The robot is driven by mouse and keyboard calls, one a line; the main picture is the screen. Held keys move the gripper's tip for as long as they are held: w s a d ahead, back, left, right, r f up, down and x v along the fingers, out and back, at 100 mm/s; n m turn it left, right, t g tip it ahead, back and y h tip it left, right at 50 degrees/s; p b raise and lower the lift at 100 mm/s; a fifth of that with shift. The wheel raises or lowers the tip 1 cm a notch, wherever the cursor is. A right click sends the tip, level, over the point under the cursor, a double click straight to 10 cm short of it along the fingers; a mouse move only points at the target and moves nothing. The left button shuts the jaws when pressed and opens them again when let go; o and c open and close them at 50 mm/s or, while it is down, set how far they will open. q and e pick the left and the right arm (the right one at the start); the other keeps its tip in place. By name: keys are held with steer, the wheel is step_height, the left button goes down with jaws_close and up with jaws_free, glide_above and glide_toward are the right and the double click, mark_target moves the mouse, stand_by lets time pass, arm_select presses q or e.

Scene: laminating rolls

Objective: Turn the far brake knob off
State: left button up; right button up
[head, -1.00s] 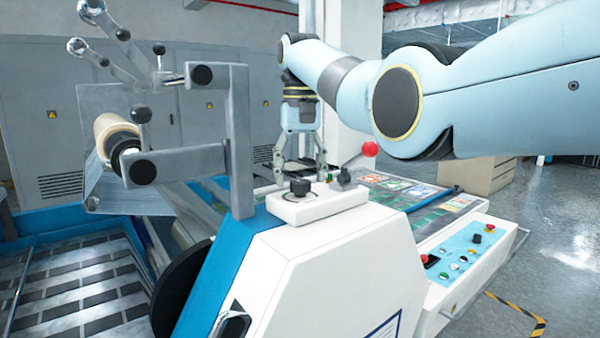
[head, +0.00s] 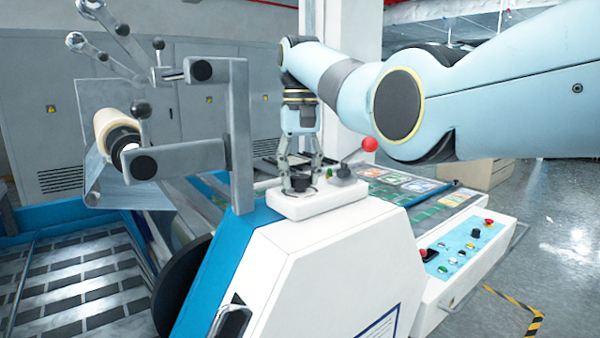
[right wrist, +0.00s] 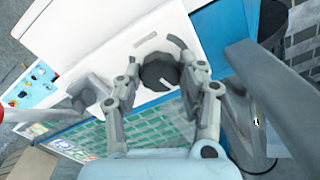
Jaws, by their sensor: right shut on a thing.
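The black round brake knob (head: 300,184) stands on a white raised block (head: 330,201) on top of the white machine housing. It shows larger in the right wrist view (right wrist: 158,72), with pale marks near it. My right gripper (head: 301,187) points down from above with one finger on each side of the knob, shut on it. In the right wrist view the two fingertips (right wrist: 160,66) flank the knob. The fingers partly hide the knob in the head view. My left gripper is not in view.
A lever with a red ball (head: 369,144) rises right of the knob. A grey upright bracket (head: 240,130) stands to its left, near a film roll (head: 114,130). A blue control panel (head: 462,246) with several buttons lies lower right.

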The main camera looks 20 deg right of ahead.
steer(key=n, duration=0.5)
steer(key=shift+r+n, duration=0.1)
steer(key=shift+n, duration=0.3)
steer(key=n, duration=1.2)
steer(key=shift+n, duration=2.9)
steer(key=o, duration=1.2)
steer(key=shift+c, duration=0.2)
